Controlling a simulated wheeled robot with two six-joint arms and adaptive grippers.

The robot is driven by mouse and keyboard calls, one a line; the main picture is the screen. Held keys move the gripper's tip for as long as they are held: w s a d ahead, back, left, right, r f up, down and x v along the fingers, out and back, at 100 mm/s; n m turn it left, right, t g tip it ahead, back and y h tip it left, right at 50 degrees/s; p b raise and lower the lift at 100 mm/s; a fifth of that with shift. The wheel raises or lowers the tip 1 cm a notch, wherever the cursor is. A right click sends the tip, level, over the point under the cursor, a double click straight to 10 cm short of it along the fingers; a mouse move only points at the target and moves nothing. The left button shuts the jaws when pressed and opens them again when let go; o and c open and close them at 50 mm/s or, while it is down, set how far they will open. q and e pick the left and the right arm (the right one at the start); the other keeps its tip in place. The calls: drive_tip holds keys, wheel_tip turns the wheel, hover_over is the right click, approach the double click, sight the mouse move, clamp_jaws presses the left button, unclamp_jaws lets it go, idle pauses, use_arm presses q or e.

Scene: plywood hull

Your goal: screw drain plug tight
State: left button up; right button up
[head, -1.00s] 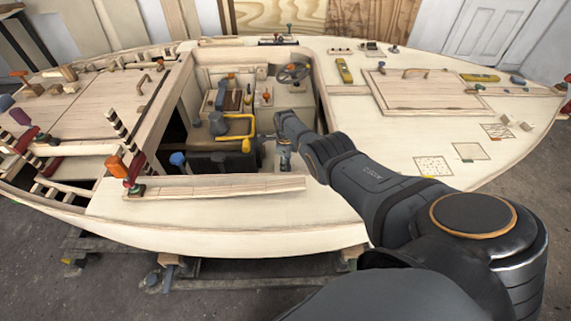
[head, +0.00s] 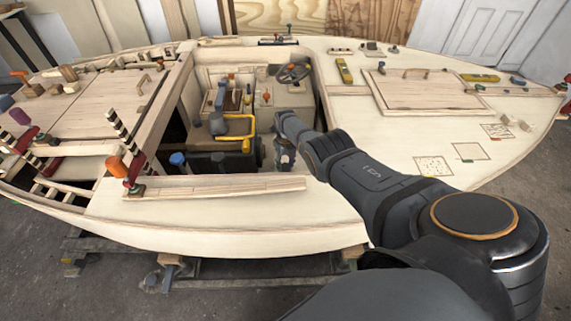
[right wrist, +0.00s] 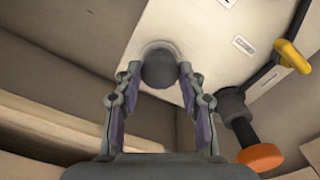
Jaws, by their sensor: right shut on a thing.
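The drain plug (right wrist: 160,68) appears in the right wrist view as a dark grey rounded knob against a pale panel. My right gripper (right wrist: 158,74) is shut on it, with one fingertip on each side. In the head view my right gripper (head: 285,160) reaches down into the open cockpit of the hull. The plug cannot be made out there. How the plug sits in its hole is hidden behind its head. My left gripper is not in view.
In the right wrist view, a dark fitting with an orange knob (right wrist: 260,157) and a yellow handle (right wrist: 292,57) are close on the right.

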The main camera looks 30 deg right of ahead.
drive_tip(key=shift+w+d+r+m, duration=0.15)
drive_tip(key=shift+w+r+m, duration=0.15)
drive_tip(key=shift+w+r, duration=0.05)
drive_tip(key=o, duration=0.9)
drive_tip(key=shift+s, duration=0.1)
drive_tip(key=shift+o, duration=1.2)
drive_tip(key=shift+s, duration=0.1)
drive_tip(key=shift+f, duration=0.1)
drive_tip(key=shift+s+f, duration=0.1)
